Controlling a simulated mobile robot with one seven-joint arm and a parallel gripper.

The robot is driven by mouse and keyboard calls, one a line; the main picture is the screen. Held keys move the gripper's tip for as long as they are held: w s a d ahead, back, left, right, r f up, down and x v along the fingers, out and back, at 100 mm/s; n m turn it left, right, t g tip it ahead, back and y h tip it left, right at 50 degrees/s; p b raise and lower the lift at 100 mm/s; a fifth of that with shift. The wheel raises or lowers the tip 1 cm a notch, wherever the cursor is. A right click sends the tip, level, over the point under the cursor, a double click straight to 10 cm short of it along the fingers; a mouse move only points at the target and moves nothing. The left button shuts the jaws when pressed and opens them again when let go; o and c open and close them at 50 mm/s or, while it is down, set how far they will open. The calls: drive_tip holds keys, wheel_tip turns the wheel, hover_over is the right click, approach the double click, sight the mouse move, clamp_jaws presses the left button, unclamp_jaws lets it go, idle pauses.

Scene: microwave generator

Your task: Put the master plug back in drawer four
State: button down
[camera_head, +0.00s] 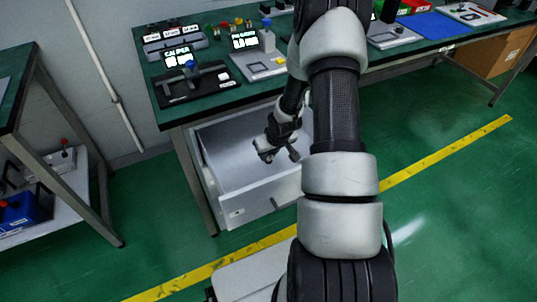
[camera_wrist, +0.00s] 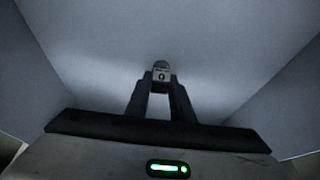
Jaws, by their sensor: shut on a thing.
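The master plug (camera_wrist: 161,71) is a small grey piece with a round dark mark, seen between the fingertips in the wrist view. My gripper (camera_wrist: 161,82) is shut on it. In the head view my gripper (camera_head: 276,153) is inside the open drawer (camera_head: 238,214), pointing down. The drawer is pulled out from under the green bench, and its grey floor looks bare around the gripper. Whether the plug touches the floor is hard to tell. The drawer's number is not readable. My arm hides the drawer's right end.
The green bench (camera_head: 160,112) above the drawer carries a caliper station (camera_head: 190,82), a second measuring station (camera_head: 258,62) and several coloured pieces at the back. A side table (camera_head: 20,75) with a lower shelf stands at left. Green floor (camera_head: 440,220) is clear at right.

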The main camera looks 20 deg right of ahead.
drive_tip(key=shift+f, duration=0.15)
drive_tip(key=c, duration=1.5)
unclamp_jaws()
drive_tip(key=shift+c, duration=0.2)
drive_tip(key=shift+s+r, duration=0.1)
drive_tip(key=shift+r, duration=0.6)
drive_tip(key=p+v, duration=0.3)
drive_tip(key=v, duration=0.8)
